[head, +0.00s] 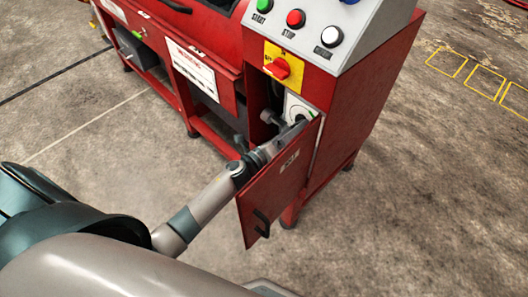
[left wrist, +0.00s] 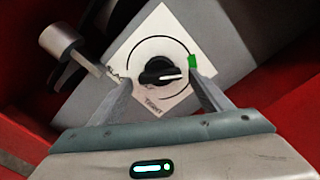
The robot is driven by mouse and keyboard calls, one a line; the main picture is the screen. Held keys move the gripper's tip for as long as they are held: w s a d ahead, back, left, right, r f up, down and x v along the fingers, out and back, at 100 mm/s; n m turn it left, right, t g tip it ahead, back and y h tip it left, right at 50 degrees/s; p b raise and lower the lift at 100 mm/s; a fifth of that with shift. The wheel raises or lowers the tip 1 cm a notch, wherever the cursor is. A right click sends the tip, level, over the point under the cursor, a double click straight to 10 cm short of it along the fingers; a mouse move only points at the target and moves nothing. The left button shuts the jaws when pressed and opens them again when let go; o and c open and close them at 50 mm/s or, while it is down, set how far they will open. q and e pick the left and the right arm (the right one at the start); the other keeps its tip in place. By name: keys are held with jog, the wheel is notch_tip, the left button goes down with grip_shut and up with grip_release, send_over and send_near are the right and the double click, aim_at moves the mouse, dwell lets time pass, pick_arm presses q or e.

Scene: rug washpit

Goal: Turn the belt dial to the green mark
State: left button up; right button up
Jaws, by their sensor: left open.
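The belt dial (left wrist: 160,72) is a black round knob with a white pointer line, on a white plate (left wrist: 150,40) with a black arc. The green mark (left wrist: 193,61) is on the plate to the right of the dial, and the pointer line points right, close toward it. My left gripper (left wrist: 160,84) is open, with one finger on each side of the dial in the left wrist view; whether the fingers touch it I cannot tell. In the head view the plate (head: 297,105) is partly hidden behind my left gripper (head: 294,126). My right gripper is not in view.
An open red door (head: 280,185) with a black handle stands beside my left arm. Above the opening are a red rotary switch (head: 278,69) on a yellow plate and several push buttons. A metal knob (left wrist: 60,40) sits left of the plate. Open floor lies to the right.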

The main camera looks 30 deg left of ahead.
pick_arm(q)
jog(key=b+v, duration=0.1)
jog(key=v, duration=1.4)
jog(key=shift+s, duration=0.25)
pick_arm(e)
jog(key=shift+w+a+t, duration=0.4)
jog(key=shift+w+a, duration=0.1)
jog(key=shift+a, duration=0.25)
pick_arm(q)
jog(key=shift+a, duration=0.1)
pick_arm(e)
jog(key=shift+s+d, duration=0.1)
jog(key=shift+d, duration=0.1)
pick_arm(q)
jog(key=shift+s, duration=0.1)
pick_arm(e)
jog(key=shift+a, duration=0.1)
